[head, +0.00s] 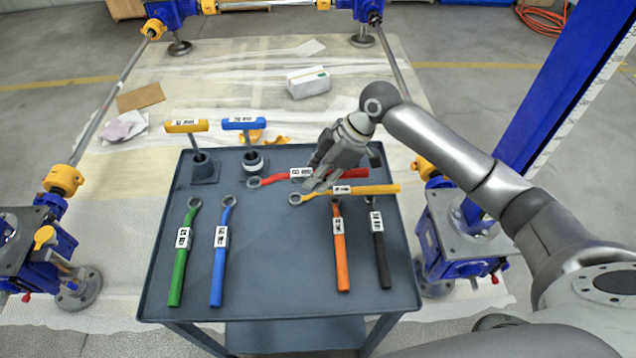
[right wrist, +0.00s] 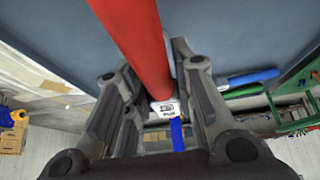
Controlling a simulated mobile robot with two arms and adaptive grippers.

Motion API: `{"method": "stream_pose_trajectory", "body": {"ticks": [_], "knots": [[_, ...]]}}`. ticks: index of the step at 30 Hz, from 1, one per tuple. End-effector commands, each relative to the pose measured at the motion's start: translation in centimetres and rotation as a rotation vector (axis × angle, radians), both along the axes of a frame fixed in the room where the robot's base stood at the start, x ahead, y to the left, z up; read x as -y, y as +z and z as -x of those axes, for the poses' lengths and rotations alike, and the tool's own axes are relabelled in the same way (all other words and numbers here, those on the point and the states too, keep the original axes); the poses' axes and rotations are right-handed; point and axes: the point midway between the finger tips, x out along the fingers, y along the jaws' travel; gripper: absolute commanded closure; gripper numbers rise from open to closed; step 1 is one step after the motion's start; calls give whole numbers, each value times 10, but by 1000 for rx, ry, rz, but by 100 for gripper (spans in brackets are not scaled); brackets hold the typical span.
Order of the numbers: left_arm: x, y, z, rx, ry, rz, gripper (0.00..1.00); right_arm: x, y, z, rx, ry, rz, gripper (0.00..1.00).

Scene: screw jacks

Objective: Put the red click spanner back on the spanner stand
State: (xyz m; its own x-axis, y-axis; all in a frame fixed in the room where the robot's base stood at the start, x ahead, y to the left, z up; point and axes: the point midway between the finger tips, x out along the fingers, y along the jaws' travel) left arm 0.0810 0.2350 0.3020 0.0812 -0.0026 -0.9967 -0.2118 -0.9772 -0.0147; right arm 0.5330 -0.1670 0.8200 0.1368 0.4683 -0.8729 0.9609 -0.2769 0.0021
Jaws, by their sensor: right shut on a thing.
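The red click spanner (head: 345,174) is at the back right of the grey cart top (head: 270,285), with its ring end to the left and its handle to the right. My right gripper (head: 318,178) is shut on it near its white label; the fingers hide part of it. In the right wrist view the red handle (right wrist: 135,35) runs between the fingers (right wrist: 160,95), with the white label beyond. I cannot tell whether the spanner touches the top. I cannot make out a separate spanner stand for it. My left gripper is not in view.
The yellow spanner (head: 365,189) lies just in front of the red one. Green (head: 181,260), blue (head: 219,265), orange (head: 341,255) and black (head: 380,250) spanners lie nearer. Yellow (head: 186,126) and blue (head: 243,123) T-handles stand in holders at the back left.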

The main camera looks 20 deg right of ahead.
Motion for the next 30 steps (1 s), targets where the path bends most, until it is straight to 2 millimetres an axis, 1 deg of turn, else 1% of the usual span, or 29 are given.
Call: {"method": "stream_pose_trajectory", "body": {"ticks": [2, 5, 9, 11, 19, 30], "knots": [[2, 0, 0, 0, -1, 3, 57, 0, -1, -3, 3, 0, -1, 100], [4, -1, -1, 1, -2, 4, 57, 3, -8, -7, 1, 0, -1, 100], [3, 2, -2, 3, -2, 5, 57, 2, -29, -5, 0, 0, -1, 100], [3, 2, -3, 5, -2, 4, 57, 2, -34, -6, 2, -1, -1, 100], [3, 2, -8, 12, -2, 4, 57, 3, -36, -6, 4, 0, -1, 100], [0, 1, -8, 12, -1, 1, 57, 3, -47, -6, 4, -1, -1, 100]]}}
